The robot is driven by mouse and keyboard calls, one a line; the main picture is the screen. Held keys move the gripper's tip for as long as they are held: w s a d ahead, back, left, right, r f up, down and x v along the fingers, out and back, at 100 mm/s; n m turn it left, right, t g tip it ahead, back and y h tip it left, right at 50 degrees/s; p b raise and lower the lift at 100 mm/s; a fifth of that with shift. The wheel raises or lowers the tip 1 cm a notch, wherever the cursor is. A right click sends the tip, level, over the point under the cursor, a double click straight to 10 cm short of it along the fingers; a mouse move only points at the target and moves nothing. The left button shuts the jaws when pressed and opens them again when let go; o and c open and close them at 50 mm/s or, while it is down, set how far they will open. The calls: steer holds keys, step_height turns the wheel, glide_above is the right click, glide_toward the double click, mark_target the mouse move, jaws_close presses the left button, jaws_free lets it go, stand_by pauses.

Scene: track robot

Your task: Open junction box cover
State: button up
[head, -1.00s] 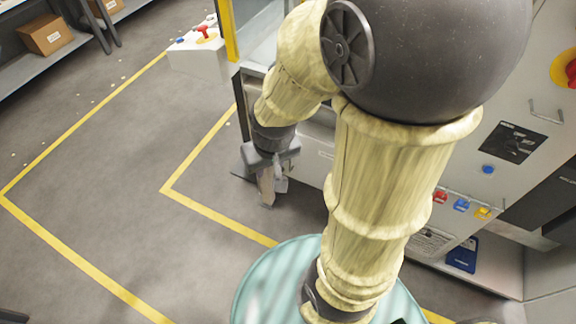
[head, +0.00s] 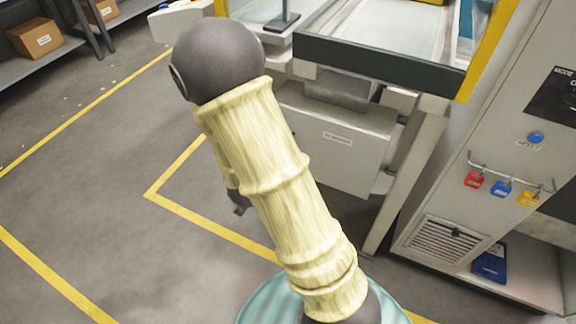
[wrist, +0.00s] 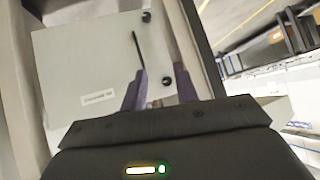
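The junction box (head: 335,140) is a light grey box under the machine's bench, with a small label on its front. In the wrist view its flat cover (wrist: 85,75) fills the left half and looks shut. The cover carries a thin dark bar (wrist: 139,50) and dark round fasteners at its right edge (wrist: 146,17). My gripper (wrist: 163,80) is open, its two dark fingers spread in front of the cover's right edge, with the lower fastener showing between them. I cannot tell whether a finger touches the cover. In the head view my arm hides most of the gripper.
The machine's bench (head: 375,62) overhangs the box, with a slanted leg (head: 405,185) at its right. A grey cabinet (head: 480,150) with coloured padlocks stands further right. Yellow-lined floor (head: 100,190) to the left is clear, with a shelf holding cartons (head: 35,38) behind.

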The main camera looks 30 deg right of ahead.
steer(key=d+f+t+h+b, duration=0.2)
steer(key=f+h+b, duration=0.1)
steer(key=f+b, duration=0.3)
steer(key=d+f+t+h+b, duration=0.1)
steer(key=f+t+h+b, duration=0.1)
steer(key=f+h+b, duration=0.2)
step_height(320, 180, down, 2)
steer(key=b, duration=0.3)
steer(key=shift+s+d+f+m+t, duration=0.15)
steer(key=shift+d+f+m+t, duration=0.05)
steer(key=shift+d+m+t, duration=0.2)
steer(key=shift+b, duration=0.3)
steer(key=b+x, duration=0.3)
steer(key=x, duration=1.4)
steer(key=shift+d, duration=0.15)
steer(key=shift+c, duration=0.2)
jaws_close()
